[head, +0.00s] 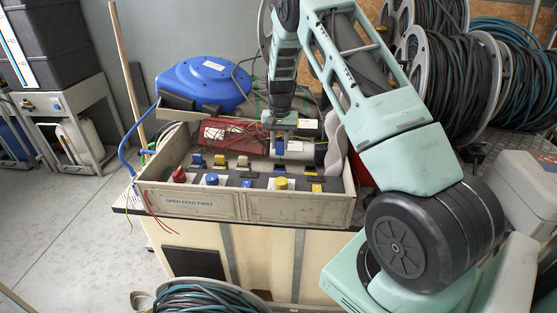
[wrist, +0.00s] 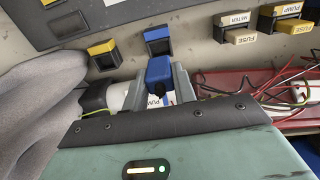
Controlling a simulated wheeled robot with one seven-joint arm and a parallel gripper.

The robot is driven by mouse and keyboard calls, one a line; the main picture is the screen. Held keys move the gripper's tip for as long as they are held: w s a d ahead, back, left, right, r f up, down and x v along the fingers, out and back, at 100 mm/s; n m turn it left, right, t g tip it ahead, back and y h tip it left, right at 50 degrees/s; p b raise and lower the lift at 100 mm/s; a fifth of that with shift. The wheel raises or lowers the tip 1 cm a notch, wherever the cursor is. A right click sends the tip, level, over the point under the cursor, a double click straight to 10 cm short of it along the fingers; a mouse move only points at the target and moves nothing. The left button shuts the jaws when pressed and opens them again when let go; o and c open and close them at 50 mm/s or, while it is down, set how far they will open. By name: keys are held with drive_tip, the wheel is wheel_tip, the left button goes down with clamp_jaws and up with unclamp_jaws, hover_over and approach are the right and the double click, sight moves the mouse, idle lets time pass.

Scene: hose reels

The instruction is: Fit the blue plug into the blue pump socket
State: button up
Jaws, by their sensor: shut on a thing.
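My gripper (head: 279,138) is shut on a blue plug (wrist: 158,74), which sits between the grey fingertips in the wrist view. A white label reading PUMP shows below the plug there. In the head view the blue plug (head: 279,149) hangs below the fingers, above the panel box. A blue-marked socket (wrist: 157,39) with a dark opening lies just beyond the plug in the wrist view, roughly in line with it. The plug looks apart from it. Whether this socket carries a pump label cannot be read.
A yellow-marked socket (wrist: 103,51) sits left of the blue one. The box's front wall (head: 200,203) reads OPEN FEED FIRST. A grey cloth-like shape (wrist: 40,105) is close at left.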

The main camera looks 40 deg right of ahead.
sight(280, 154)
drive_tip(key=shift+f, duration=3.45)
drive_tip(key=shift+f, duration=0.2)
drive_tip(key=o, duration=1)
drive_tip(key=shift+r, duration=0.1)
